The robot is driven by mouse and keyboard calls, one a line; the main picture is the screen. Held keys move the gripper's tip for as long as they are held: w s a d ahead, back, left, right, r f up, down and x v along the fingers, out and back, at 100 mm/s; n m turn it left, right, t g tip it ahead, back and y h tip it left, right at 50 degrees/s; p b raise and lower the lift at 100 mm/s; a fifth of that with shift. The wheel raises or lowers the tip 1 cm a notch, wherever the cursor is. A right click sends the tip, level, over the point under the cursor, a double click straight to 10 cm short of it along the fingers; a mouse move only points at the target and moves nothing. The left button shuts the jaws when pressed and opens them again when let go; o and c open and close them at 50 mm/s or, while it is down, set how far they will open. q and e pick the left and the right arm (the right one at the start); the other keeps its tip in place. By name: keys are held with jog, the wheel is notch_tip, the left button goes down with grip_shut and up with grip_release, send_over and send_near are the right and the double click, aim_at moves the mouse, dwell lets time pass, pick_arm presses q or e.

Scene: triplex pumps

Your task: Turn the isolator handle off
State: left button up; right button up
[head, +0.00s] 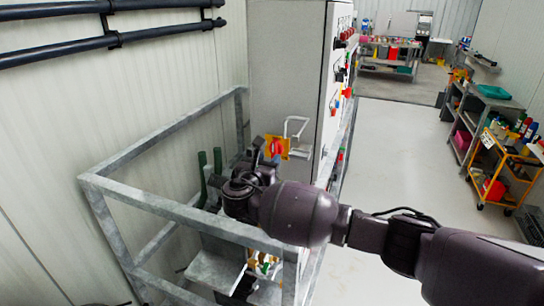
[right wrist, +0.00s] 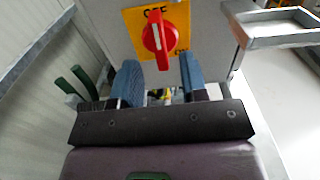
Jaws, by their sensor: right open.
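The isolator handle (right wrist: 160,36) is a red rotary knob with a long grip and a white line, on a yellow plate (right wrist: 133,20). In the head view the handle (head: 276,147) sits on the grey cabinet's near face. My right gripper (right wrist: 157,74) is open and empty, with its blue fingers just below the handle, one to each side of its lower end. In the head view my right gripper (head: 265,161) partly covers the plate. My left gripper is not seen.
A grey metal railing (head: 150,203) stands around the cabinet's front, under my right arm. A metal bracket (right wrist: 282,27) juts out right of the handle. Green levers (right wrist: 75,83) stand at the left. The floor (head: 400,130) to the right is clear.

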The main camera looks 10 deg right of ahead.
pick_arm(q)
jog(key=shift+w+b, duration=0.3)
jog(key=shift+b, duration=0.05)
pick_arm(e)
jog(key=v, duration=0.6)
jog(key=shift+s+a, duration=0.2)
jog(key=shift+s, duration=0.1)
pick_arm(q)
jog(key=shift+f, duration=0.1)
